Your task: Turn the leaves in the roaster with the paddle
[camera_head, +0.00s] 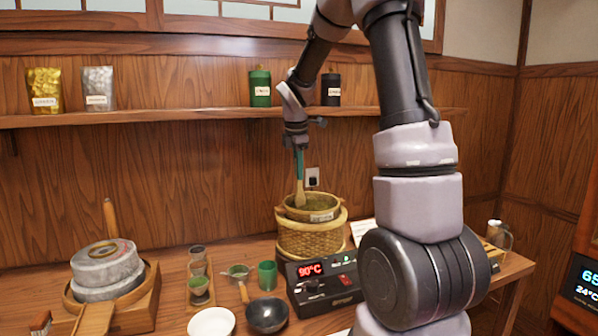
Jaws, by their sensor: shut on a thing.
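The roaster is a round pan (327,215) with leaves (317,203) inside, set in or on a woven basket-like body (300,243) at the back of the table. The wooden paddle (300,192) hangs nearly upright, its lower end at the left part of the leaves. Whether its tip touches them I cannot tell. My gripper (299,149) is above the roaster, shut on the paddle's green upper part. The fingertips are small in this view. My arm comes down from the top of the picture.
A control box (322,287) reading 90°C stands in front of the roaster. A green cup (267,274), a black bowl (267,315) and a white bowl (211,323) are to its left. A stone mill (106,270) is far left. A shelf (190,118) with tins runs behind my arm.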

